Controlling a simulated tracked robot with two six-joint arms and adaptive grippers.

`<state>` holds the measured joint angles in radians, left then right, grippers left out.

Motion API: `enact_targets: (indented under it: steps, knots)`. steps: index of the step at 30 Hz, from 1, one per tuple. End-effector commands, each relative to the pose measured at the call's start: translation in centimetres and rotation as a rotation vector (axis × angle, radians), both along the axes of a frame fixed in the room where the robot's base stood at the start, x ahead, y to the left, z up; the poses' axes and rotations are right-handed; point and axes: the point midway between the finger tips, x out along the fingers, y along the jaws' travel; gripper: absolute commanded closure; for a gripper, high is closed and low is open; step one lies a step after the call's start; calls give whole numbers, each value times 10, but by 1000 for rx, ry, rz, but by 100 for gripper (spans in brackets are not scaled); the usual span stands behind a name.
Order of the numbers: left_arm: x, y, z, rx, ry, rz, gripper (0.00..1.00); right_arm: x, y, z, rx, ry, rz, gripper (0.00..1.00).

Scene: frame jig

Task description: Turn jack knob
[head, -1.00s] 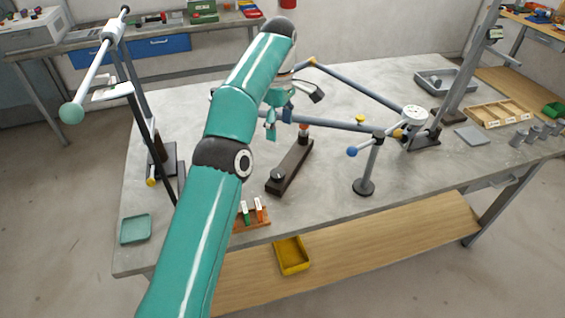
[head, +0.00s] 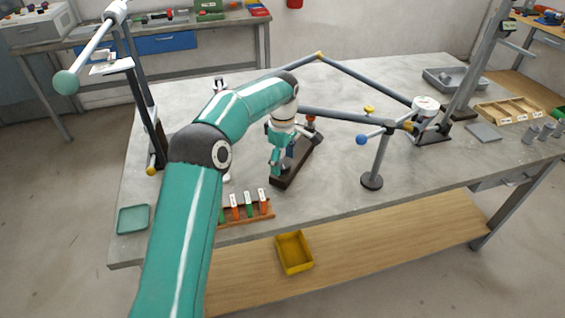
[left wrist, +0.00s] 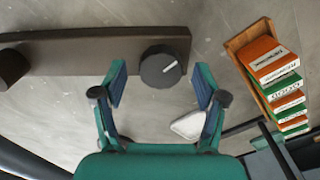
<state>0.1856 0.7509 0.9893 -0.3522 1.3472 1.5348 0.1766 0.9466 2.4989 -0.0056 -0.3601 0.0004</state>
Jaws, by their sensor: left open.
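The jack knob (left wrist: 161,67) is a round black knob with a white pointer line. It sits near one end of a dark jack bar (left wrist: 85,54) in the left wrist view. In the head view the bar (head: 300,160) lies on the bench, and my gripper hides the knob. My left gripper (head: 280,168) is open and empty and points down over the bar's near end. In the left wrist view its two fingertips (left wrist: 161,78) appear on either side of the knob, with gaps between. I cannot tell how far above the knob they are. My right gripper is not in view.
A wooden rack (head: 262,215) with several orange and green labelled blocks stands close by. A grey tube frame (head: 345,117) spans behind the gripper, with a post (head: 377,160) at right. A green tray (head: 133,219) lies at left. The bench front right is clear.

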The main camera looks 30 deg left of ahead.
Motion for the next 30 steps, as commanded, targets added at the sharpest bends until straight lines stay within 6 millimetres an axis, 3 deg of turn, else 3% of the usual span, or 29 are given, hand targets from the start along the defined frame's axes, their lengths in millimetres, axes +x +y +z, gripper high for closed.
enact_targets:
  steps: [11,22,30]
  knots:
    - [0,0,-7,0,1,1,28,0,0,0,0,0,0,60]
    - [0,0,-7,0,1,0,86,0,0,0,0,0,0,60]
    - [0,0,-6,1,0,-18,88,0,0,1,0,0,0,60]
